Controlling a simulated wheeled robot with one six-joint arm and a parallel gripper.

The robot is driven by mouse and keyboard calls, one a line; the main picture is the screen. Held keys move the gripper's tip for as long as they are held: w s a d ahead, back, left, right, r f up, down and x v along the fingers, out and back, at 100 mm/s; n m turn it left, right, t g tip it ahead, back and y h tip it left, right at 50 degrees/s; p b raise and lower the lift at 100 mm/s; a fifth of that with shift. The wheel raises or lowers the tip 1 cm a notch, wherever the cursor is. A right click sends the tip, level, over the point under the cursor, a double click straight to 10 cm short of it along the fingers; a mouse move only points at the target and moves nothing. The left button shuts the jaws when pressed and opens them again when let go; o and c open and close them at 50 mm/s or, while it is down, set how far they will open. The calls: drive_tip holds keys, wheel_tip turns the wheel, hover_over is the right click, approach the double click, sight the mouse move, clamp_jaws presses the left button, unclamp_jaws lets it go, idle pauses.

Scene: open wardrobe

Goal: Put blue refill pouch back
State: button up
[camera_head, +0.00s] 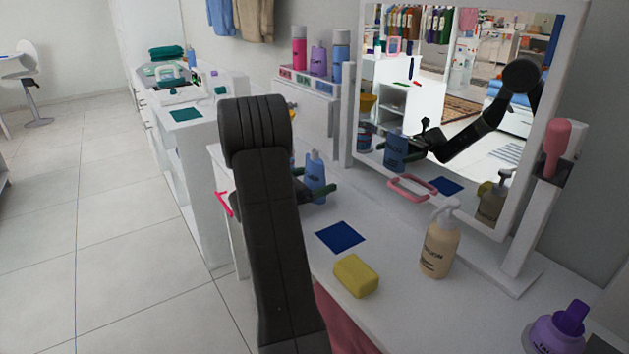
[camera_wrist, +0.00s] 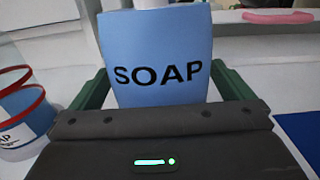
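The blue refill pouch (camera_head: 316,168), marked SOAP, appears upright near the left end of the white dressing table. In the wrist view the pouch (camera_wrist: 160,50) fills the middle, between or just beyond my two green fingers. My gripper (camera_wrist: 160,85) is spread wide, with gaps beside the lower pouch; firm contact cannot be seen. In the head view my arm hides much of my gripper (camera_head: 312,192). A dark blue square (camera_head: 340,237) lies flat on the table, to the right and nearer the camera; its edge also shows in the wrist view (camera_wrist: 302,135).
A yellow block (camera_head: 356,276) and a cream pump bottle (camera_head: 440,240) stand near the blue square. A purple bottle (camera_head: 558,330) is at front right. A blue-and-white container (camera_wrist: 22,110) stands left of the pouch.

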drive_tip(key=shift+a+r, duration=0.15)
drive_tip(key=shift+r, duration=0.05)
drive_tip(key=p+v, duration=0.1)
drive_tip(key=v, duration=1)
drive_tip(key=shift+s+a, duration=0.25)
drive_tip(key=shift+s, duration=0.05)
